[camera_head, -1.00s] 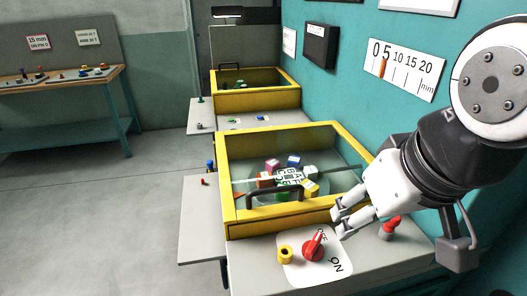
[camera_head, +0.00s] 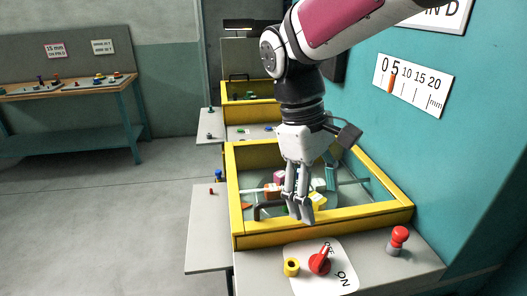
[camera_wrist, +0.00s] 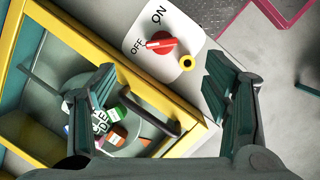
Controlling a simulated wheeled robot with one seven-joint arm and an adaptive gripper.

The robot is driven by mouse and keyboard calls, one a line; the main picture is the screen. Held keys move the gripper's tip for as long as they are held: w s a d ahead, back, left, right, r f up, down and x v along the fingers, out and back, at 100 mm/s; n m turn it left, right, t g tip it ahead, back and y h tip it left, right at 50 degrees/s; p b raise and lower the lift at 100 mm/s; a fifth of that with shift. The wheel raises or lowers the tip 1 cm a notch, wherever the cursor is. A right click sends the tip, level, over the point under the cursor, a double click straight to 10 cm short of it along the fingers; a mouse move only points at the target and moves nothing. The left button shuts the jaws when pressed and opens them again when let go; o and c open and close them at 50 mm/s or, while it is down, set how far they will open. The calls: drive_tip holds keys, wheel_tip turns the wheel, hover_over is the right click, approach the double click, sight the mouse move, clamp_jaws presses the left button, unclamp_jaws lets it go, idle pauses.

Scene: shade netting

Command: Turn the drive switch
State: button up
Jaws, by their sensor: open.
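The drive switch is a red rotary knob (camera_head: 319,263) on a white plate (camera_head: 335,283) marked OFF and ON, on the grey bench top in front of the yellow-framed box. In the wrist view the red knob (camera_wrist: 162,43) has its pointer towards OFF. My gripper (camera_head: 299,214) is open and empty, fingers down, over the box's front edge, behind and above the switch. In the wrist view the knob lies ahead of the gap between my fingers (camera_wrist: 160,78), apart from them.
A yellow ring-shaped part (camera_head: 291,267) sits beside the knob. A red mushroom-topped knob (camera_head: 399,238) stands to the right. The yellow-framed box (camera_head: 238,200) has a dark handle (camera_head: 261,211) and coloured blocks inside. A teal wall (camera_head: 440,150) bounds the right side.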

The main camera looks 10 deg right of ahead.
sight(321, 255)
drive_tip(key=shift+n+g+h, duration=0.4)
drive_tip(key=shift+n+g, duration=0.2)
drive_tip(key=shift+n, duration=0.3)
drive_tip(key=x, duration=0.5)
drive_tip(key=w+a+x, duration=0.1)
drive_tip(key=x, duration=0.3)
drive_tip(key=w+a+f+x, duration=0.1)
drive_tip(key=x, duration=0.4)
drive_tip(key=shift+w+d+f, duration=0.15)
drive_tip(key=shift+w+f, duration=0.05)
drive_tip(key=shift+f, duration=0.2)
drive_tip(key=shift+p, duration=0.3)
drive_tip(key=c, duration=1.2)
